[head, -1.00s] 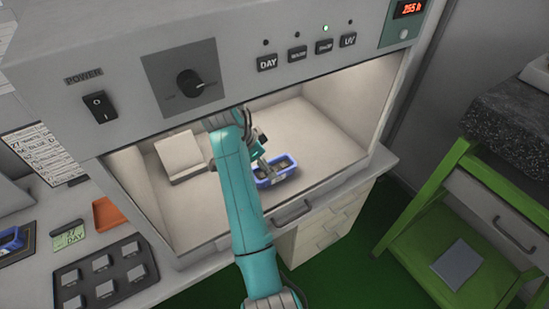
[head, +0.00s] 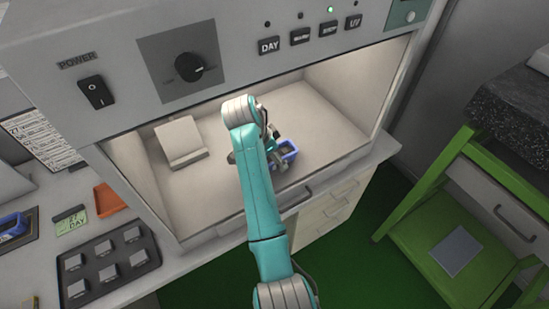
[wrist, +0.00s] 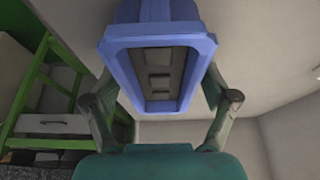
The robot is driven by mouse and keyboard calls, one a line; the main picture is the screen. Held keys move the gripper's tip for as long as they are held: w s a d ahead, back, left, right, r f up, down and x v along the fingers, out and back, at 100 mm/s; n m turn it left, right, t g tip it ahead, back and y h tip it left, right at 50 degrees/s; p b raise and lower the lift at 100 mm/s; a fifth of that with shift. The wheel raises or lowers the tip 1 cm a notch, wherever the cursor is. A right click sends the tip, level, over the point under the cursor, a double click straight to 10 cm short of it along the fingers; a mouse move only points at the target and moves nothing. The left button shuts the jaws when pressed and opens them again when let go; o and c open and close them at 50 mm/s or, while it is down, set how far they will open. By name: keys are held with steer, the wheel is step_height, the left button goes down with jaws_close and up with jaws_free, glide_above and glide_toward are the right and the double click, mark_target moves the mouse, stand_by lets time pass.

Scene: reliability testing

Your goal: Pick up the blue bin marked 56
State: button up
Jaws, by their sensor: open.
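A blue bin (head: 289,150) stands on the floor of the lit cabinet chamber, near its front right. My arm hides part of it. In the wrist view the bin (wrist: 204,46) fills the upper middle, with its open top towards the camera and several grey blocks inside. My gripper (wrist: 162,82) is open, with one finger on each side of the bin; the fingertips are partly hidden behind its rim. I cannot tell whether they touch it. My gripper (head: 272,155) is mostly hidden by my arm in the head view. No number on the bin is readable.
A pale angled block (head: 181,142) sits left in the chamber. The counter at left holds another blue bin (head: 13,226), an orange tray (head: 108,201) and a dark rack (head: 108,265). The control panel (head: 215,50) overhangs the chamber. A green-framed cart (head: 440,180) stands right.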

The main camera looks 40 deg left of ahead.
steer(key=shift+f, duration=0.25)
stand_by(0.5)
steer(key=c, duration=1.4)
steer(key=shift+r, duration=0.2)
